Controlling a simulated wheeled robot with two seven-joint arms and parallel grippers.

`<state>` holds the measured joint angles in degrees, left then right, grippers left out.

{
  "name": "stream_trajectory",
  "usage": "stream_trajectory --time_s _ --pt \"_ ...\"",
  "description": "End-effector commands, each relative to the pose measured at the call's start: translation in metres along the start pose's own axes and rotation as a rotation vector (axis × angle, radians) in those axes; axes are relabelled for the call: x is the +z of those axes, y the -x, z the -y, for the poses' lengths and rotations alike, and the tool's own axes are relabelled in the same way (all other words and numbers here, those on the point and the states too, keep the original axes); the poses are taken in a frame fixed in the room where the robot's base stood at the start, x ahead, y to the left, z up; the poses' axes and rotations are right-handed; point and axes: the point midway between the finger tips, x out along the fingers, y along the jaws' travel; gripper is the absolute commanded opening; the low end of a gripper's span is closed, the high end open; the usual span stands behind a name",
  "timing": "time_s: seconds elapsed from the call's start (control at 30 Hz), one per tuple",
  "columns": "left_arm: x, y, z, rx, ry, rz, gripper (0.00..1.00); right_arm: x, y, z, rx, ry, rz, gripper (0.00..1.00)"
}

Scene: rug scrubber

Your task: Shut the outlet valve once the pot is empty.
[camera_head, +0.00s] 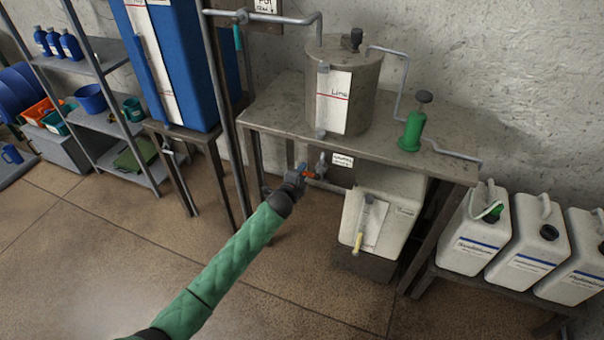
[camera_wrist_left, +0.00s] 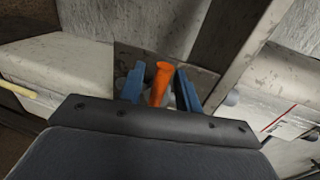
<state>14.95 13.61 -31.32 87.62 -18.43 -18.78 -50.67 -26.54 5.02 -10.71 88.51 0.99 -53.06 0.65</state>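The grey metal pot (camera_head: 372,95) stands on the bench with a lid and a white "Lime" card (camera_head: 334,102) with a red line. Its inside is hidden, so its level cannot be told. The orange outlet valve handle (camera_head: 309,174) is below the bench's front edge. My left gripper (camera_head: 300,171) is at this handle. In the left wrist view the orange handle (camera_wrist_left: 161,82) stands between the two blue fingers of the left gripper (camera_wrist_left: 160,86), with narrow gaps showing on both sides. The gripper looks open around it. My right gripper is not in view.
A pale container (camera_head: 352,212) with a hanging card stands under the bench (camera_head: 268,112). A green-bodied valve (camera_head: 412,132) sits on the bench-top pipe. White jugs (camera_head: 530,240) stand at right; a blue tank (camera_head: 200,60) and shelves (camera_head: 100,65) at left. The front floor is clear.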

Motion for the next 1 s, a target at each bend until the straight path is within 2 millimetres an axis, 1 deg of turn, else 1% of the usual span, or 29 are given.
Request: stream_trajectory --time_s 0.03,0.1,0.13,0.3,0.43,0.6,0.9,1.0 --pt "0.000 0.006 -0.003 0.000 -0.001 -0.001 0.34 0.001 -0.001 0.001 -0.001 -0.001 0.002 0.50" --pt "0.001 0.016 -0.004 0.001 -0.001 0.000 0.34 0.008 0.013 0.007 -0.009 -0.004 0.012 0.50" --pt "0.001 0.021 -0.004 0.002 -0.001 0.000 0.34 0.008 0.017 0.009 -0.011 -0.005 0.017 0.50" --pt "0.001 0.048 -0.004 0.001 0.000 0.000 0.34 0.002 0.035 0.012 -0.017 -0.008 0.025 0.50" --pt "0.001 0.062 -0.004 0.002 -0.001 0.001 0.34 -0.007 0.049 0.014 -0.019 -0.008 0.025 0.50" --pt "0.001 0.070 -0.002 0.001 0.000 0.001 0.34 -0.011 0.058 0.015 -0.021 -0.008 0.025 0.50" --pt "0.001 0.071 -0.001 0.002 0.000 0.001 0.34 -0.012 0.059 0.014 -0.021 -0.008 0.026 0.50" --pt "0.001 0.077 0.000 0.002 0.001 0.001 0.34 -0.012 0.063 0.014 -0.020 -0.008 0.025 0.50"
